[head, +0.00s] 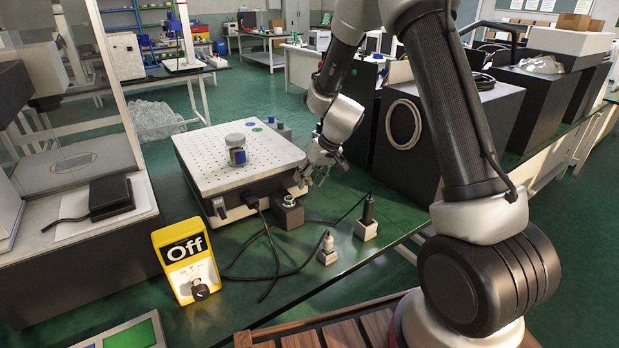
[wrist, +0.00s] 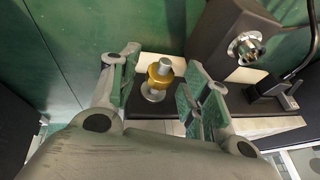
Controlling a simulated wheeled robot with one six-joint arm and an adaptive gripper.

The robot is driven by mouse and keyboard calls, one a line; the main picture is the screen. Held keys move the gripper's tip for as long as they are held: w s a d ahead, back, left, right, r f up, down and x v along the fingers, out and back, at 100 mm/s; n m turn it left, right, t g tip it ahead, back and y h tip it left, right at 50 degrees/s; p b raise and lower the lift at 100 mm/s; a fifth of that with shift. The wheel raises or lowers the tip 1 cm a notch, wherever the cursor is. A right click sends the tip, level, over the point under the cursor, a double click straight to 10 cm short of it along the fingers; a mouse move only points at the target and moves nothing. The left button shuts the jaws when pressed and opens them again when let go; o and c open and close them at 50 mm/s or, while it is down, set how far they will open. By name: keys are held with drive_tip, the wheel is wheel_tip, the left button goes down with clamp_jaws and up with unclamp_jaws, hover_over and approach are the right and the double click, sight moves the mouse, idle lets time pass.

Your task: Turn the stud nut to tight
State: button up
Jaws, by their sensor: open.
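The stud nut (wrist: 159,77) is a brass-coloured ring on a silver upright stud with a pale washer below it, on a small dark base. My gripper (wrist: 163,82) is open in the wrist view, with one green-padded finger to the left of the nut and one to the right. Gaps show between the nut and both pads, so it does not look gripped. In the head view my gripper (head: 320,168) is at the right end of the perforated white-topped unit (head: 215,160). The nut cannot be made out in the head view.
A dark block with a silver fitting (wrist: 246,48) stands right of the nut; it also shows in the head view (head: 289,211). A yellow box reading "Off" (head: 187,258), cables and two small upright plugs are on the green bench. Black cases (head: 440,125) stand to the right.

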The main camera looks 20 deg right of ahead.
drive_tip(key=c, duration=1)
drive_tip(key=shift+c, duration=0.2)
drive_tip(key=shift+d, duration=0.15)
drive_tip(key=shift+w+d+y, duration=0.1)
drive_tip(key=shift+y, duration=0.5)
drive_tip(key=y, duration=0.2)
drive_tip(key=m+g+y, duration=0.1)
drive_tip(key=shift+w+d+f, duration=0.1)
drive_tip(key=shift+d+f, duration=0.15)
drive_tip(key=m+y, duration=0.1)
drive_tip(key=y, duration=0.2)
drive_tip(key=shift+d+f+g, duration=0.1)
drive_tip(key=shift+f+g, duration=0.1)
drive_tip(key=shift+g, duration=0.2)
drive_tip(key=shift+f+m+y, duration=0.15)
drive_tip(key=shift+m+y, duration=0.25)
drive_tip(key=shift+y, duration=1.3)
drive_tip(key=shift+g, duration=0.3)
